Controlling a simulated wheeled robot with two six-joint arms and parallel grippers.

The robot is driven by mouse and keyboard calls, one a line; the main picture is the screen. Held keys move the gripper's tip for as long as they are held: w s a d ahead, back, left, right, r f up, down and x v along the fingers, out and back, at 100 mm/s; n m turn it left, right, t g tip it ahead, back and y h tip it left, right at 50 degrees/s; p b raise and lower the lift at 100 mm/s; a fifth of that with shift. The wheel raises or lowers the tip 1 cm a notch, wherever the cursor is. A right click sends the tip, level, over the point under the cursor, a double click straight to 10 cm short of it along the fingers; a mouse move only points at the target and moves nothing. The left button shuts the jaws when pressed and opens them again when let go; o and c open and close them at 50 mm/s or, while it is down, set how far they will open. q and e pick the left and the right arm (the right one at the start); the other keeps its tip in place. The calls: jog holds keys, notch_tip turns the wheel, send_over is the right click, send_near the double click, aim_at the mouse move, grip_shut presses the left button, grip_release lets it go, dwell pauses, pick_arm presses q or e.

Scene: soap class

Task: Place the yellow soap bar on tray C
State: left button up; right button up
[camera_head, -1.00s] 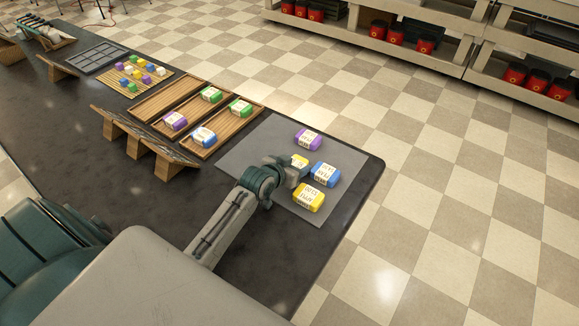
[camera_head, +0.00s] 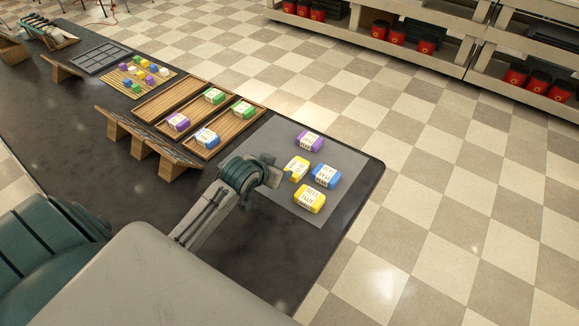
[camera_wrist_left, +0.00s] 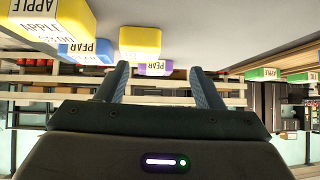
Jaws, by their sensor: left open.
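Two yellow soap bars lie on the grey mat (camera_head: 262,142): one (camera_head: 297,169) just beyond my left gripper (camera_head: 275,178), the other (camera_head: 309,199) nearer the front. In the left wrist view, which is upside down, my left gripper (camera_wrist_left: 158,70) is open and empty. One yellow bar (camera_wrist_left: 140,42) shows ahead of its fingers; the other (camera_wrist_left: 45,22), labelled APPLE, is off to the left. Three wooden trays stand left of the mat: an empty far one (camera_head: 163,101), a middle one (camera_head: 195,110) and a near one (camera_head: 224,128). I cannot read any tray letters.
A blue bar (camera_head: 325,176) and a purple bar (camera_head: 309,140) lie close to the yellow ones. The middle tray holds purple (camera_head: 178,121) and green (camera_head: 214,96) bars; the near tray holds blue (camera_head: 206,138) and green (camera_head: 242,110). A wooden stand (camera_head: 148,142) is in front of the trays.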

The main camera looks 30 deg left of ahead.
pick_arm(q)
jog(key=w+g+p, duration=0.1)
jog(key=w+r+g+p, duration=0.1)
jog(key=w, duration=0.1)
jog(key=w+r+g+p, duration=0.1)
jog(key=shift+w+a+r, duration=0.15)
jog(key=shift+w, duration=0.05)
notch_tip(320, 180, up, 4)
jog(key=w+d+g+p, duration=0.2)
jog(key=d+g+p, duration=0.1)
jog(key=g, duration=0.2)
jog(key=p, duration=0.1)
send_over(297, 166)
jog(key=f, duration=0.5)
jog(key=shift+s+a, duration=0.15)
jog(key=shift+s, duration=0.15)
notch_tip(297, 166, down, 4)
jog(key=shift+w+f+p, duration=0.1)
jog(key=shift+p, duration=0.9)
jog(key=shift+f, duration=0.6)
jog(key=c, duration=0.8)
jog(key=shift+w, duration=0.1)
jog(key=shift+c, duration=0.5)
